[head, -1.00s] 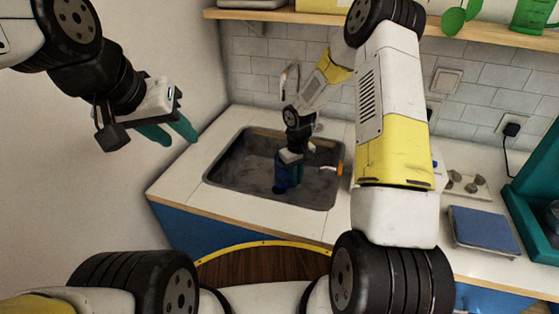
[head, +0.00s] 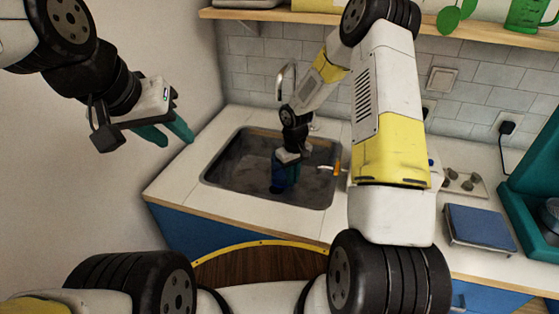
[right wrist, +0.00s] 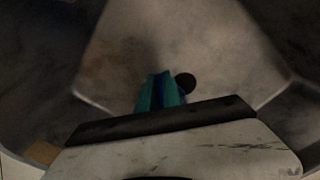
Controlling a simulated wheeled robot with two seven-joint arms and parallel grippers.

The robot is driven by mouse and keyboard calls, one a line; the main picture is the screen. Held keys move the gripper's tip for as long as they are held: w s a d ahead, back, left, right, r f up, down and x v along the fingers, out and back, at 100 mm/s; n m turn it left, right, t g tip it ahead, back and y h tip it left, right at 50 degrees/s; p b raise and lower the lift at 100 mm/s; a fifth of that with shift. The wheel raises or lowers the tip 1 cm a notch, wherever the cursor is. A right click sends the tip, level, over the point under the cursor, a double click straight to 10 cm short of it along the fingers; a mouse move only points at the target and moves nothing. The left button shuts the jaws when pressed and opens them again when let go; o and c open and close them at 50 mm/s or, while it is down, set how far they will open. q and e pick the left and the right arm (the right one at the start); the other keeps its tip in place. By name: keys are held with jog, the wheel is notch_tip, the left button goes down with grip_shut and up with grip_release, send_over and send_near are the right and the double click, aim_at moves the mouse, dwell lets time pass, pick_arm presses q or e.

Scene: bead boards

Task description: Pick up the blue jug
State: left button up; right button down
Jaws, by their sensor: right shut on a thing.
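The blue jug (head: 278,178) is in the sink (head: 222,176), small and partly hidden by my right gripper. My right gripper (head: 291,172) reaches down into the sink from above and is shut on the jug. I cannot tell whether the jug touches the sink floor. My left gripper (head: 166,133) is open and empty, in the air left of the sink by the wall.
The faucet (head: 285,78) rises behind the sink, close to my right forearm. A blue-topped scale (head: 480,226) and a teal machine (head: 541,215) stand on the counter at the right. A wooden shelf (head: 330,18) runs along the wall above. The counter left of the sink is clear.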

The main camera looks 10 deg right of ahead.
notch_tip(320, 180, up, 9)
jog(key=s+d+r+m, duration=0.1)
jog(key=d+r+m, duration=0.15)
jog(key=r, duration=0.35)
jog(key=d+r+m, duration=0.1)
jog(key=r+m, duration=0.2)
jog(key=r, duration=0.3)
jog(key=shift+a+f+n, duration=0.8)
jog(key=shift+a+f, duration=0.05)
jog(key=shift+f, duration=2.6)
jog(key=shift+a+f+n, duration=0.75)
jog(key=shift+a+f, duration=0.1)
jog(key=shift+f, duration=2.6)
jog(key=shift+a+f+n, duration=0.8)
jog(key=shift+a+f, duration=0.05)
jog(key=shift+f, duration=2.6)
jog(key=shift+f, duration=0.15)
